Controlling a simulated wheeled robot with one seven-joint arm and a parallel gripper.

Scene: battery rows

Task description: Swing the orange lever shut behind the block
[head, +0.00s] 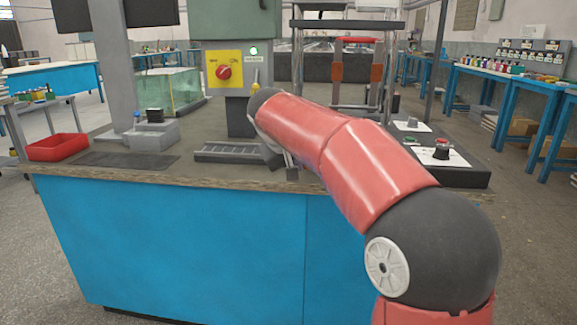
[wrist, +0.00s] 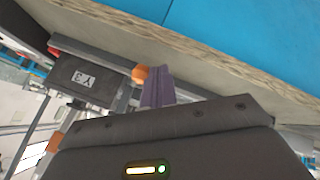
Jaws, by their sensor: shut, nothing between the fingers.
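In the wrist view, my gripper (wrist: 158,86) is shut and empty, its fingers close together. An orange lever end (wrist: 139,75) is just left of the fingers; whether they touch I cannot tell. A dark block (wrist: 86,82) with a pale label sits in a grey metal frame (wrist: 100,60), farther left. A second orange piece (wrist: 54,139) shows at the lower left, partly cut off by my gripper's body. In the head view, a grey slotted rail (head: 228,152) lies on the bench, and my forearm hides its right end, the lever and the block.
The bench (head: 135,178) has blue panels and a worn front edge. A red tray (head: 58,148), a dark mat (head: 127,160) and a grey fixture (head: 152,136) stand left. A machine with a yellow switch panel (head: 224,70) rises behind. A control panel with buttons (head: 440,158) is right.

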